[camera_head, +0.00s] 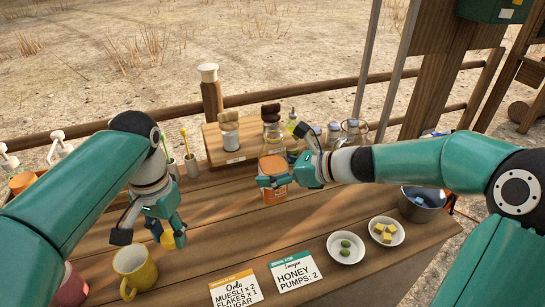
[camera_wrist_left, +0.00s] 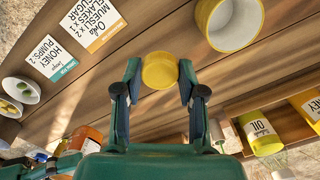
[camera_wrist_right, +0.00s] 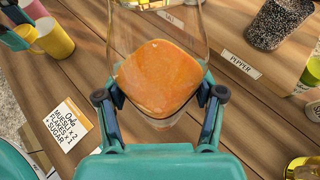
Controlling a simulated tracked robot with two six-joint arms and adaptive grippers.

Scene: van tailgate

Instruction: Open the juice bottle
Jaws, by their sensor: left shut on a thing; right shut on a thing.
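The juice bottle (camera_head: 273,166), clear with orange juice, stands on the table at the front of the wooden shelf board. My right gripper (camera_head: 288,182) is shut on its side. In the right wrist view the orange juice (camera_wrist_right: 157,78) shows through the clear wall between the fingers; the bottle's mouth is cut off. My left gripper (camera_head: 152,238) is apart from the bottle, to its left, shut on a small round yellow cap (camera_head: 168,238). The cap (camera_wrist_left: 160,70) also shows between the fingertips in the left wrist view.
A yellow mug (camera_head: 135,270) stands near my left gripper. Two order cards (camera_head: 293,270) lie at the front. White bowls (camera_head: 346,248) with green and yellow bits stand to the right, near a metal pot (camera_head: 424,203). Jars and bottles crowd behind the juice.

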